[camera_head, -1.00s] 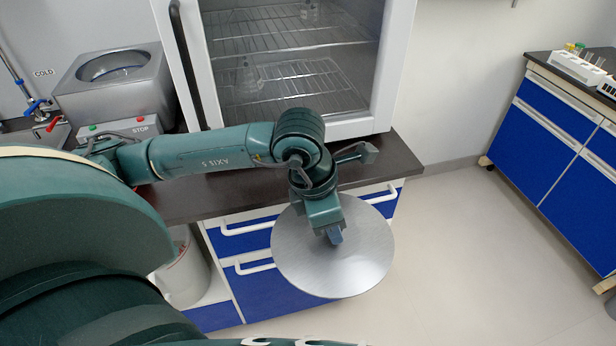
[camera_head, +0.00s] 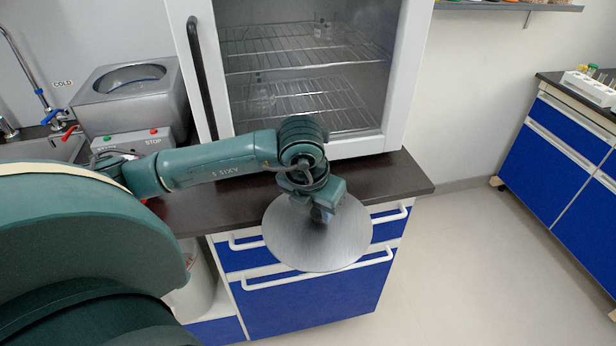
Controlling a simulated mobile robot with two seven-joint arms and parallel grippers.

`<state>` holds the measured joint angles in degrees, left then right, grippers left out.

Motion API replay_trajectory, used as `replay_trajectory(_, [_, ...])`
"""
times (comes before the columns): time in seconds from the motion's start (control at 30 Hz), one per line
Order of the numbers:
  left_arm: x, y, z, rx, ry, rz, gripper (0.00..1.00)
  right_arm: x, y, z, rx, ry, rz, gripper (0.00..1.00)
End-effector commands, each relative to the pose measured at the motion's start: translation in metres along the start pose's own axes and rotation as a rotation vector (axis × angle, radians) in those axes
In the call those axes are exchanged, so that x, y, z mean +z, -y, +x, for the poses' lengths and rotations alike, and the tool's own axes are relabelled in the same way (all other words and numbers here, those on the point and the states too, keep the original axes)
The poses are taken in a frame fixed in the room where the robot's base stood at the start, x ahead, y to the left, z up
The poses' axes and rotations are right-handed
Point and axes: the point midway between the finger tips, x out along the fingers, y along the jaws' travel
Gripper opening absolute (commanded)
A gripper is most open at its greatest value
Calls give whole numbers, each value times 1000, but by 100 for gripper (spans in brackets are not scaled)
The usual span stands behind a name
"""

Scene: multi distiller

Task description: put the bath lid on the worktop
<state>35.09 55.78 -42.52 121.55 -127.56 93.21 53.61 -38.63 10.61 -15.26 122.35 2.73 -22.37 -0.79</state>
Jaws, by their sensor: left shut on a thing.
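The bath lid (camera_head: 330,245) is a round, flat metal disc. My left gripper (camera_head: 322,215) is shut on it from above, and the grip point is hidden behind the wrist. The lid hangs in front of the blue drawers, its upper edge overlapping the front edge of the dark worktop (camera_head: 405,178) in the picture. I cannot tell its exact height against the worktop. The steel bath (camera_head: 130,100) with its round open top stands at the left, with a control box carrying a STOP label in front. My right gripper is not in view.
A white glass-doored cabinet (camera_head: 410,80) with wire shelves stands on the worktop behind my arm. Bare worktop shows at its front strip and right end. Taps and a sink are at far left. Another blue-drawered bench (camera_head: 560,150) with racks stands at right across open floor.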

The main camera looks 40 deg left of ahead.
Motion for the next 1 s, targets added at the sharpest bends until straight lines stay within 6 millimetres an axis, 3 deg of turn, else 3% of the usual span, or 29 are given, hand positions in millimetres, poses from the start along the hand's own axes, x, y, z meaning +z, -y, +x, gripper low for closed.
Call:
replay_trajectory(0.1, [17,-17,2,0,1,-2,0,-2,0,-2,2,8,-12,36])
replay_trajectory(0.57, [56,-56,13,-1,2,-1,0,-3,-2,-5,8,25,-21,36])
replay_trajectory(0.97, [54,-56,18,-2,2,2,0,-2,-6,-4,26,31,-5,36])
replay_trajectory(1.0, [53,-56,18,-1,0,2,31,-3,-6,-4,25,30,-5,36])
